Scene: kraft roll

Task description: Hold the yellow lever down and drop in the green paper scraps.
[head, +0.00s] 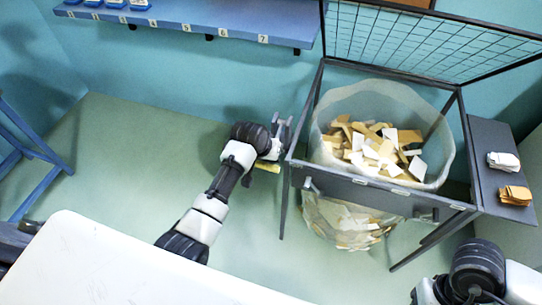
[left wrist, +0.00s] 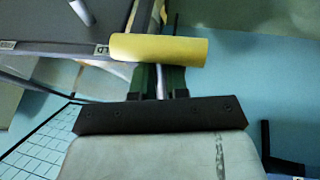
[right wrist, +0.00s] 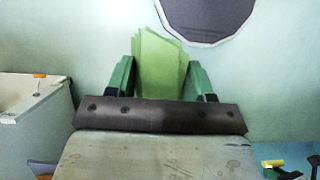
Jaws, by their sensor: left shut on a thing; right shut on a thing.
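The yellow lever (left wrist: 160,50) lies across the fingers of my left gripper (left wrist: 158,80), which is shut on it. In the head view the lever (head: 267,168) shows as a small yellow piece at the left side of the dark bin frame, beside my left gripper (head: 275,145). The green paper scraps (right wrist: 160,65) are a fanned stack upright between the green fingers of my right gripper (right wrist: 160,85), which is shut on them. In the head view my right arm is at the lower right corner, and its fingertips and the scraps are out of sight.
The bin's mesh lid (head: 400,42) stands raised over a clear bag (head: 435,165) of white and brown scraps (head: 375,150). A side shelf (head: 490,140) holds a white bundle (head: 503,161) and a brown bundle (head: 515,194). A blue numbered wall shelf (head: 200,22) is at upper left.

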